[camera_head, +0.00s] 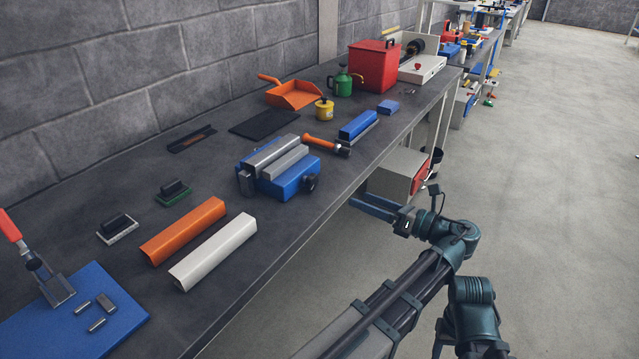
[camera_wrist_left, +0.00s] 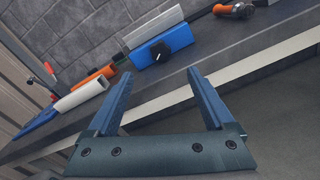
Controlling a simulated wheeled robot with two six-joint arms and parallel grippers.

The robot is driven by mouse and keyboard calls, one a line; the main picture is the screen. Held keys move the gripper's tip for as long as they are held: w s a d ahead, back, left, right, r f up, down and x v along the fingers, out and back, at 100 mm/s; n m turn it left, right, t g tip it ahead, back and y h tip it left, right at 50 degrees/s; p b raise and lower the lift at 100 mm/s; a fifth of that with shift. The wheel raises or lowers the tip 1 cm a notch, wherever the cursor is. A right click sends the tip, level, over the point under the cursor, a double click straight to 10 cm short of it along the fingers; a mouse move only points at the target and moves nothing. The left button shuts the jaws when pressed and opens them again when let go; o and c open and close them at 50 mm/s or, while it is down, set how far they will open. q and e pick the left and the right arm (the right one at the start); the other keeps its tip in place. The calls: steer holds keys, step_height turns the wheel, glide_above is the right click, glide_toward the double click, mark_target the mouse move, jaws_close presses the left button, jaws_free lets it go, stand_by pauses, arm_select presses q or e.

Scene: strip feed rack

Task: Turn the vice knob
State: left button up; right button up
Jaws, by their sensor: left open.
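The blue and grey vice (camera_head: 290,180) sits on the dark bench near its front edge. Its black knob (camera_head: 311,183) is on the side facing the aisle. My left gripper (camera_head: 372,205) is off the bench's front edge, right of the knob and apart from it. In the left wrist view the vice (camera_wrist_left: 178,40) and knob (camera_wrist_left: 159,51) show beyond the gap between the two open, empty fingers (camera_wrist_left: 158,74). My right gripper is not seen.
An orange bar (camera_head: 184,231) and a white bar (camera_head: 214,252) lie left of the vice. The bench edge (camera_head: 290,270) runs between my gripper and the vice. The aisle floor is open.

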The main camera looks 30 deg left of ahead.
mark_target(314, 182)
arm_select(q)
steer(key=a, duration=0.9)
steer(key=w+a, duration=0.1)
steer(key=a, duration=0.3)
steer(key=shift+a, duration=0.3)
steer(key=shift+c, duration=0.3)
steer(key=c, duration=1.3)
steer(key=shift+n, duration=0.3)
steer(key=n, duration=0.3)
steer(key=shift+s+n, duration=0.1)
steer(key=shift+n, duration=0.2)
steer(key=shift+s+n, duration=0.15)
steer(key=shift+n, duration=2.05)
